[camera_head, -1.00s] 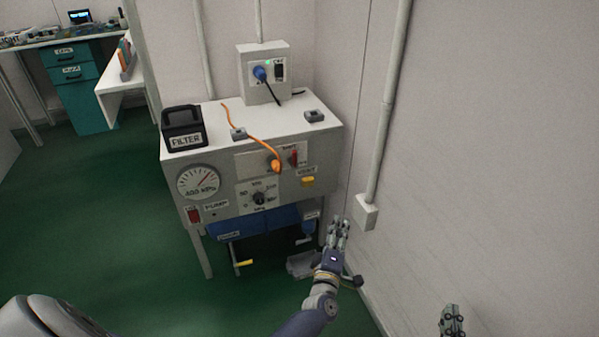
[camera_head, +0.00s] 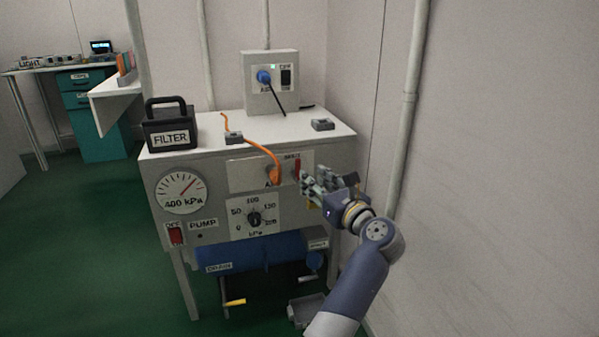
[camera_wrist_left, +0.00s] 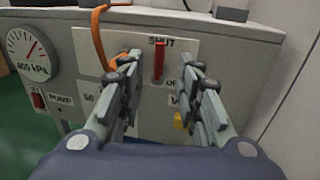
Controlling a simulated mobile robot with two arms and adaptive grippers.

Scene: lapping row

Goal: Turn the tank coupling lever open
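The red coupling lever (camera_head: 297,169) stands upright on a pale plate on the front of the pump bench, under the word SHUT. An orange hose (camera_head: 274,170) ends at a fitting left of the lever. My left gripper (camera_head: 312,184) is just right of and below the lever in the head view. In the wrist view my left gripper (camera_wrist_left: 158,85) is open, its fingers apart, with the lever between and beyond them. I see no contact. My right gripper is out of view.
The bench top (camera_head: 200,158) carries a black FILTER box (camera_head: 170,124) and a grey box with a blue plug (camera_head: 270,84). A gauge (camera_head: 181,190) and a dial (camera_head: 254,218) are on the front. A blue tank (camera_head: 245,255) sits below. A wall is close on the right.

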